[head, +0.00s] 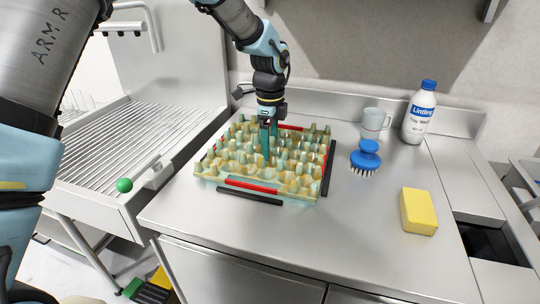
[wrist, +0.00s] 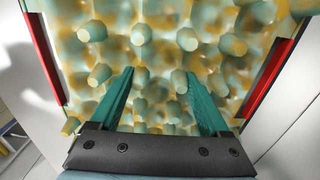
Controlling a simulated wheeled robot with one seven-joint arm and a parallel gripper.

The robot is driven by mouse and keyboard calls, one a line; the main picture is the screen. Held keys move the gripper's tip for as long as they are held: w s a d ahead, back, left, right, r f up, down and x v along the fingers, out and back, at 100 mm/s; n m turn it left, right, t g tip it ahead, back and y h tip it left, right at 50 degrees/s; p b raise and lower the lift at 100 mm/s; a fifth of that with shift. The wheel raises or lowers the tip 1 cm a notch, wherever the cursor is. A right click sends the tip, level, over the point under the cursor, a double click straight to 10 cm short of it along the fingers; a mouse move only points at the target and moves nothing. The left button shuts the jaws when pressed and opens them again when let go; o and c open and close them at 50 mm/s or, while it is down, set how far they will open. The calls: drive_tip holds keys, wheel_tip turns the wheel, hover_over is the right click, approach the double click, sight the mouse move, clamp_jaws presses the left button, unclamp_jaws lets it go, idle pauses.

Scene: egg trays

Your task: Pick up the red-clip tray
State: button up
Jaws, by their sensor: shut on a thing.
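The red-clip tray (head: 311,196) is a mottled yellow-green egg tray with rows of raised posts, lying roughly level over the steel counter. Red clips show on its front edge (head: 251,186) and back edge. In the wrist view, red clips run along the left (wrist: 42,58) and right (wrist: 268,82) sides. My gripper (head: 268,157) points straight down at the tray's middle, its teal fingers among the posts. The wrist view shows the fingers (wrist: 156,74) some way apart, shut on part of the tray. The exact contact is hidden. I cannot tell whether the tray touches the counter.
Black bars lie along the tray's front (head: 248,198) and right side (head: 328,168). To the right are a blue brush (head: 366,157), a mug (head: 373,122), a white bottle (head: 419,113) and a yellow sponge (head: 418,211). A ribbed drainboard (head: 140,130) is left.

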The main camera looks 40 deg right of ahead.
drive_tip(key=c, duration=0.9)
clamp_jaws()
drive_tip(key=shift+r, duration=0.15)
